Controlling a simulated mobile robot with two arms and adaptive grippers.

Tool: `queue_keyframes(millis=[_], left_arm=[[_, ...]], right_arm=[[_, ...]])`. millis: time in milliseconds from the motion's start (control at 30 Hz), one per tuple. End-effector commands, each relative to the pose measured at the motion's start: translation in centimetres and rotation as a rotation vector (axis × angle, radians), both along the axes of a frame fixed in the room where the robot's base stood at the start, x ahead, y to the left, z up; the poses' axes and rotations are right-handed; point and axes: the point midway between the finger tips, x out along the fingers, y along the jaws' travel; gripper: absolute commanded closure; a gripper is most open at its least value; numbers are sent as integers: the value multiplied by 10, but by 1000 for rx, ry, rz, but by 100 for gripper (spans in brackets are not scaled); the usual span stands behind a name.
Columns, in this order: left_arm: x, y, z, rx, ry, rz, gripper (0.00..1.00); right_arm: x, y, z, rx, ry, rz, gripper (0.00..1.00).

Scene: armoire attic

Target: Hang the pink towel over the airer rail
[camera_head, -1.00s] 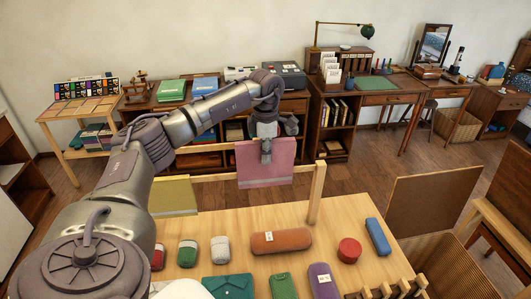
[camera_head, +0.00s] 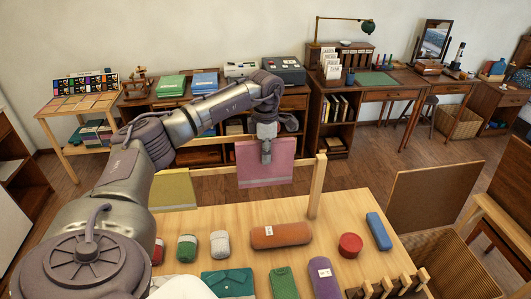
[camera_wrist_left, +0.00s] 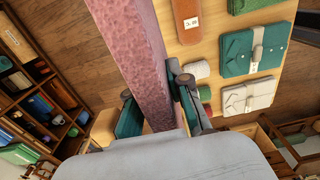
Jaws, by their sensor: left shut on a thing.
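The pink towel (camera_head: 258,175) hangs flat from my left gripper (camera_head: 266,157) in the head view. It is in front of the light wooden airer rail (camera_head: 307,161) and hides part of it; whether it touches or straddles the rail I cannot tell. The airer's right post (camera_head: 316,190) stands at the table's far edge. In the left wrist view the towel (camera_wrist_left: 150,60) runs between the two fingers of my left gripper (camera_wrist_left: 158,108), which is shut on it.
A yellow towel (camera_head: 174,190) hangs at the airer's left. The table (camera_head: 345,209) carries an orange case (camera_head: 280,237), a red round tin (camera_head: 350,246), a blue case (camera_head: 378,231) and several other cases. A brown board (camera_head: 432,195) stands at the right.

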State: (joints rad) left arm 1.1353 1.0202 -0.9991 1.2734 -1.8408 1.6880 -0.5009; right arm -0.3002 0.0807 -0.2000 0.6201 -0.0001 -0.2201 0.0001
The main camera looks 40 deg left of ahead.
Motion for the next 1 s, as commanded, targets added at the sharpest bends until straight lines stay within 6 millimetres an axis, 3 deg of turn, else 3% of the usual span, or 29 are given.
queue_keyframes(millis=[1000], left_arm=[[0,0,-26,-1,-1,0,100]], right_arm=[[0,0,-16,0,0,0,60]])
